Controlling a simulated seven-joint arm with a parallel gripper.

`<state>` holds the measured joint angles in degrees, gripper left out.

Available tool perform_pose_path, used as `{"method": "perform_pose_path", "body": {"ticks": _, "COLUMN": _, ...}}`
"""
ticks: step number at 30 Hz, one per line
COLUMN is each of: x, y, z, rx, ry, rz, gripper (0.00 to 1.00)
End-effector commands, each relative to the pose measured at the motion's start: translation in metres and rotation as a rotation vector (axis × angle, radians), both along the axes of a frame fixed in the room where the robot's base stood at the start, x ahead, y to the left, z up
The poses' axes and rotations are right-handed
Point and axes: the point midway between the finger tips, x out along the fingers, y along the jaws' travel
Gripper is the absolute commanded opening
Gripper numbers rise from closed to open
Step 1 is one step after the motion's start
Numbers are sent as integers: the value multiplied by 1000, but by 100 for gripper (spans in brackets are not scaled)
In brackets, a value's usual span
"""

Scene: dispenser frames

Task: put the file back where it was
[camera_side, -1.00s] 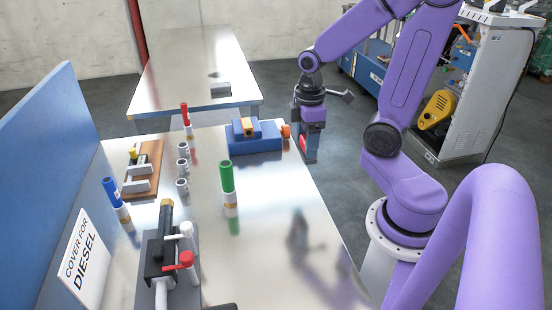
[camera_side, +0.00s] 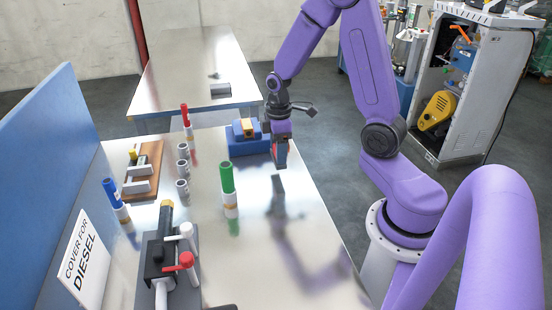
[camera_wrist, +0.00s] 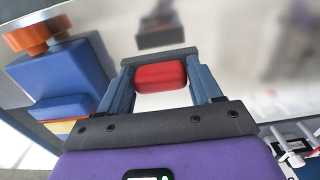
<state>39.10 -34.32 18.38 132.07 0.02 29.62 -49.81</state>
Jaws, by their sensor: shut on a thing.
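My gripper (camera_side: 281,160) is shut on a red block-shaped thing, which shows between the fingers in the wrist view (camera_wrist: 161,77). I cannot tell whether this is the file or its handle. The gripper points down above the metal table, just right of a blue vise-like block (camera_side: 255,145) with an orange top. That block also shows at the left of the wrist view (camera_wrist: 62,72), with an orange knob (camera_wrist: 33,35). No other thing is clearly recognisable as a file.
Upright red (camera_side: 186,115), green (camera_side: 227,178) and blue (camera_side: 110,190) handled pieces stand on the table. Grey cups (camera_side: 182,167) stand in a row. A wooden board (camera_side: 143,170) and a black lever device (camera_side: 165,240) are at left. The right-hand tabletop is clear.

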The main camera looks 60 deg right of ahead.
Motion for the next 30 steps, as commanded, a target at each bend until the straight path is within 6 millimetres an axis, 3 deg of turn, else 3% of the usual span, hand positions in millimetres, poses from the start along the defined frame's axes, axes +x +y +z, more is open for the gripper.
{"method": "perform_pose_path", "body": {"ticks": 8, "x": 10, "y": -3, "z": -14, "rx": 0, "ry": 1, "rz": 0, "gripper": 36}}
{"method": "perform_pose_path", "body": {"ticks": 15, "x": 9, "y": -3, "z": -40, "rx": 0, "ry": 1, "rz": 1, "gripper": 36}}
{"method": "perform_pose_path", "body": {"ticks": 29, "x": 10, "y": -3, "z": -46, "rx": 0, "ry": 0, "rz": 0, "gripper": 36}}
{"method": "perform_pose_path", "body": {"ticks": 30, "x": 9, "y": -3, "z": -45, "rx": 0, "ry": 0, "rz": 0, "gripper": 77}}
